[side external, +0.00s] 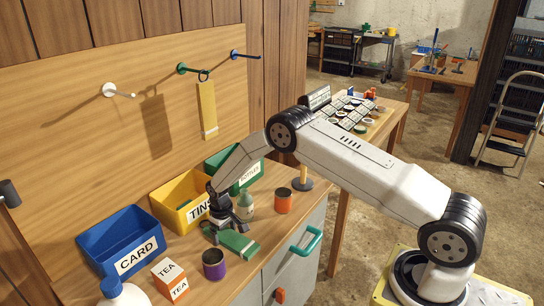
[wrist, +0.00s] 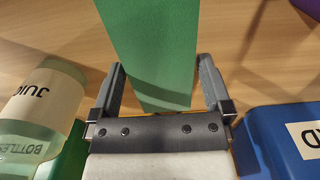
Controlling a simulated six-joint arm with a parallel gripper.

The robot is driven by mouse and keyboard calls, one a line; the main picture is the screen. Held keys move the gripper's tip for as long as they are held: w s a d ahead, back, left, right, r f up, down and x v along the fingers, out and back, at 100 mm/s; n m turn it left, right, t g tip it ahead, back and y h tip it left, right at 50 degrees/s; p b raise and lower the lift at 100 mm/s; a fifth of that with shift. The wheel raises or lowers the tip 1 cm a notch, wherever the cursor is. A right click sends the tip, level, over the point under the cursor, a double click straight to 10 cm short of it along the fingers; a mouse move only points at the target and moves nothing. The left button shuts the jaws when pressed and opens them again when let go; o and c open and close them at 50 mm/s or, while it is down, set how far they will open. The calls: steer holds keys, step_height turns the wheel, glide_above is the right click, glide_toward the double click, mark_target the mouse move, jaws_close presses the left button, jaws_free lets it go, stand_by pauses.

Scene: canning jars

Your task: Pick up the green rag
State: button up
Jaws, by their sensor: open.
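The green rag (side external: 238,243) lies flat on the wooden worktop, folded into a strip with a pale band across it. In the wrist view the rag (wrist: 150,45) runs from the top edge down between my fingers. My gripper (side external: 222,232) is low over the end of the rag nearer the bins. In the wrist view my gripper (wrist: 160,85) is open, one finger on each side of the rag, with a gap beside it on the right. I cannot tell whether the fingertips touch the worktop.
The blue CARD bin (side external: 110,235), yellow TINS bin (side external: 165,194) and a green bin (side external: 214,160) stand behind. A pale green bottle (side external: 245,207) stands close to my gripper. An orange tin (side external: 283,203), purple tin (side external: 214,267) and TEA box (side external: 168,274) stand nearby.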

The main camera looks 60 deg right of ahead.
mark_target(227, 235)
steer(key=shift+c, duration=0.2)
steer(key=c, duration=1)
steer(key=shift+c, duration=0.2)
steer(key=shift+r, duration=0.1)
steer(key=shift+s+r, duration=0.15)
steer(key=shift+r, duration=0.5)
steer(key=r, duration=0.5)
steer(key=shift+s+r, duration=0.35)
steer(key=shift+s, duration=0.05)
steer(key=s, duration=1.9)
steer(key=shift+f, duration=0.1)
